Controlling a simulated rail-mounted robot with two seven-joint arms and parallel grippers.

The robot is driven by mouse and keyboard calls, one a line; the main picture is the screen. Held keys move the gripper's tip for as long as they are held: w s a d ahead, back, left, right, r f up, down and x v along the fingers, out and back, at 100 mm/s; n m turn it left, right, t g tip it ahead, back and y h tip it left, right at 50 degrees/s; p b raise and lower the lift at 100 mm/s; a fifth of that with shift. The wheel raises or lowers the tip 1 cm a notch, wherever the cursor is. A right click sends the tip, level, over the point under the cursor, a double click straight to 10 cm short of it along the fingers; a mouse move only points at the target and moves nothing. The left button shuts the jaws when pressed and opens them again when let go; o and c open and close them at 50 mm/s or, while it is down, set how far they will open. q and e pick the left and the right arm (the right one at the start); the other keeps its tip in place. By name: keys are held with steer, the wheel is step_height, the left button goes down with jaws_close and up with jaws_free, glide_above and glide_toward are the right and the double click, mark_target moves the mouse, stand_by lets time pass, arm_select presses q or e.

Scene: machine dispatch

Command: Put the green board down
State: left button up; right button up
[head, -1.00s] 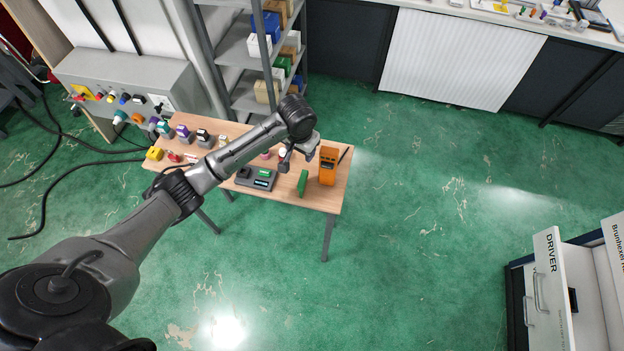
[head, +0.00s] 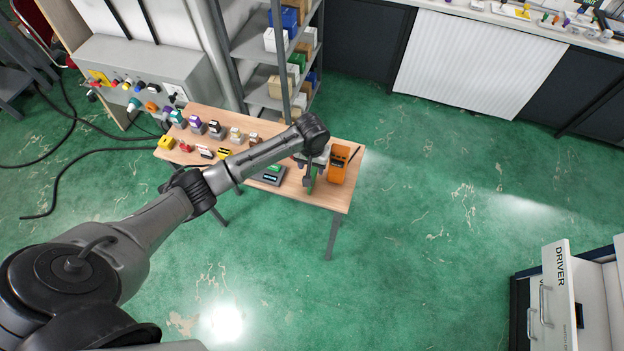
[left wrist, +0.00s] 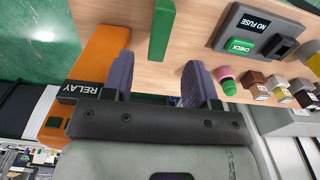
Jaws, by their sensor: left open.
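The green board (left wrist: 161,30) stands on the wooden table near its right end, a thin upright piece. In the head view the green board (head: 313,174) is mostly hidden behind my left gripper (head: 309,178). In the left wrist view my left gripper (left wrist: 156,75) is open, its two dark fingers apart. The board's near end shows in the space between the fingertips, with a gap on both sides, so it is not clamped. My right gripper is in neither view.
An orange relay device (head: 339,163) stands close to the right of the board. A grey tester (left wrist: 257,30) reading "NO FUSE" sits on the table (head: 325,198), with several coloured parts beyond it. A shelf (head: 252,45) with boxes stands behind. Open floor lies to the right.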

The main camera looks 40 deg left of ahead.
arm_select(q)
steer(key=shift+s+f, duration=0.15)
steer(key=shift+f, duration=3.1)
steer(key=shift+d, duration=0.1)
jaws_close()
